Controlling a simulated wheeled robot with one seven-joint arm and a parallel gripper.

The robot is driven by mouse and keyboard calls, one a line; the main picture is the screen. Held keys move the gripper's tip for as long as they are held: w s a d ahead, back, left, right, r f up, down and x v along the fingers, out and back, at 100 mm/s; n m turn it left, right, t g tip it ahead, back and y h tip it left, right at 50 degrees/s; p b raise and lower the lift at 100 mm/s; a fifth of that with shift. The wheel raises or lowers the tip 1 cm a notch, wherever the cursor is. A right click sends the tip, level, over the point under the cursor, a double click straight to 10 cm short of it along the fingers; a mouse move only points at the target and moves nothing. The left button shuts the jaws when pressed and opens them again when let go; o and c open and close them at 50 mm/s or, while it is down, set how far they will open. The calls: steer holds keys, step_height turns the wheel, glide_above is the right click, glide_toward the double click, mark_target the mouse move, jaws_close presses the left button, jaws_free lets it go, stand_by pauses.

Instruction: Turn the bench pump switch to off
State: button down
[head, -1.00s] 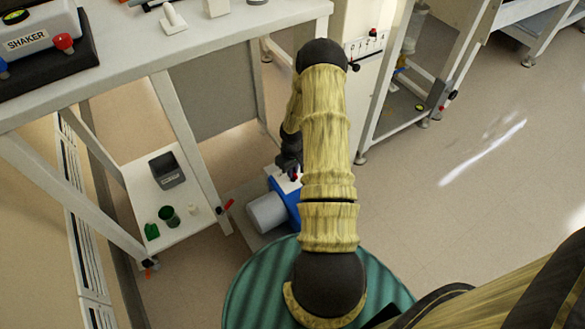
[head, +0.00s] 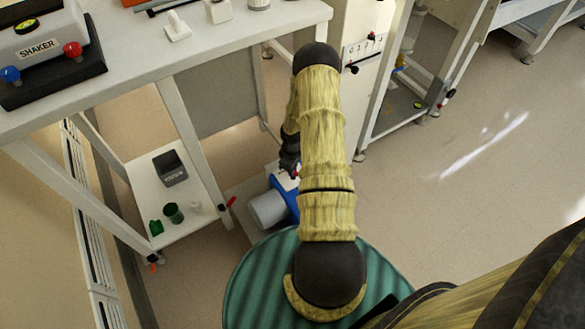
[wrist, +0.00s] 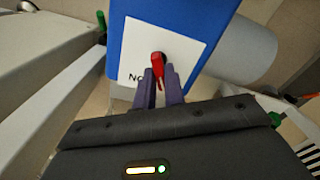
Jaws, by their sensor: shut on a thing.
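The bench pump (head: 270,208) is a blue box with a grey cylindrical motor, low on the floor beside the bench. In the wrist view, its blue housing (wrist: 217,18) carries a white plate (wrist: 190,52) with partly hidden black lettering. A red switch lever (wrist: 157,66) stands on the plate. My gripper (wrist: 159,75) is shut on the red switch, one finger on each side of its lower part. In the head view, my gripper (head: 290,166) is small and partly hidden by my arm, over the pump.
A bench with a shaker (head: 45,45) stands at upper left. A low shelf (head: 190,222) left of the pump holds a grey bin (head: 170,168) and a green cup (head: 173,213). A white cabinet with a small lever (head: 352,69) stands behind. Floor at right is clear.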

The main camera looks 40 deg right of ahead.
steer(key=c, duration=1.5)
jaws_free()
step_height(320, 180, up, 17)
steer(key=p, duration=0.4)
steer(key=shift+r+p, duration=0.15)
steer(key=shift+p, duration=0.25)
